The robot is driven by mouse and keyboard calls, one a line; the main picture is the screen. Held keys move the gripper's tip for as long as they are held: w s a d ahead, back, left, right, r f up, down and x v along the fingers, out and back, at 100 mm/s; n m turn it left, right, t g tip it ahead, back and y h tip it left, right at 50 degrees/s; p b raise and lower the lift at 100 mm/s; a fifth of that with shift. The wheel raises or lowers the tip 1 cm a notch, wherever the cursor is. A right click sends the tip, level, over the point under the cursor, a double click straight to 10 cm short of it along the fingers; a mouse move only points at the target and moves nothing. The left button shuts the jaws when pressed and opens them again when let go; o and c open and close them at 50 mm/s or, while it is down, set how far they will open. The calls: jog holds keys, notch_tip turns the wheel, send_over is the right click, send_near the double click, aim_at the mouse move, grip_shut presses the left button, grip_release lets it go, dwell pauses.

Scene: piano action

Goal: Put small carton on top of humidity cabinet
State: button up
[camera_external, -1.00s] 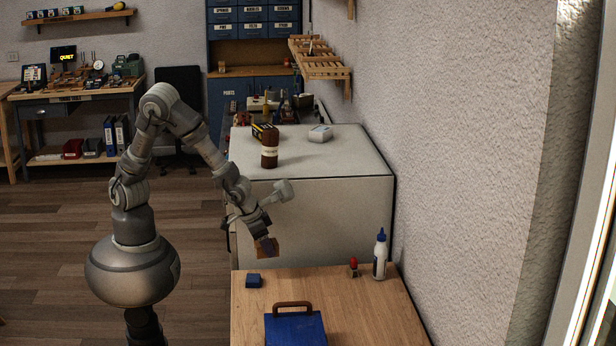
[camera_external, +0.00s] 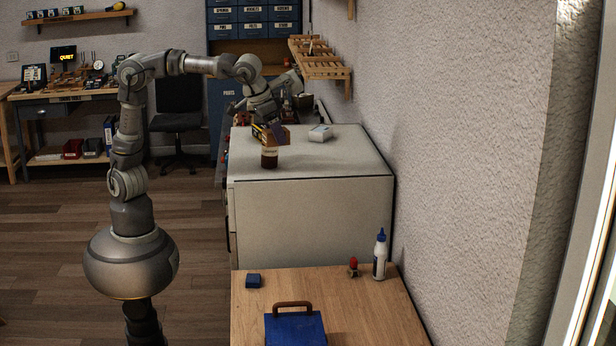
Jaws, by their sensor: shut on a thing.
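The humidity cabinet (camera_external: 315,215) is the large off-white box against the right wall, with a broad flat top. The small carton (camera_external: 282,139) is brown and partly covered by my gripper. My gripper (camera_external: 276,132) points down over the left part of the cabinet top and is shut on the carton. I cannot tell whether the carton touches the cabinet top.
A yellow and black object (camera_external: 258,132) lies behind the bottle, partly hidden. A small white-grey box (camera_external: 320,133) sits farther right on the top. The top's front right is clear. A wooden rack (camera_external: 320,66) juts from the wall above. A wooden table (camera_external: 340,315) stands in front.

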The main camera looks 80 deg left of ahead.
jog(key=w+a+r+n+p, duration=0.2)
jog(key=w+a+p, duration=0.4)
jog(key=w+p, duration=0.1)
jog(key=n+g+y+p, duration=0.15)
jog(key=n+p, duration=0.25)
jog(key=p, duration=0.7)
send_over(322, 162)
jog(key=s+d, duration=0.1)
notch_tip(322, 162, down, 8)
jog(key=shift+t+y, duration=0.25)
jog(key=f, duration=0.5)
jog(key=f+p, duration=0.1)
jog(key=f, duration=0.4)
jog(key=shift+s+d, duration=0.1)
jog(key=shift+d, duration=0.1)
jog(key=shift+f, duration=0.1)
jog(key=o, duration=1.1)
jog(key=shift+f, duration=0.1)
jog(key=shift+c, duration=0.2)
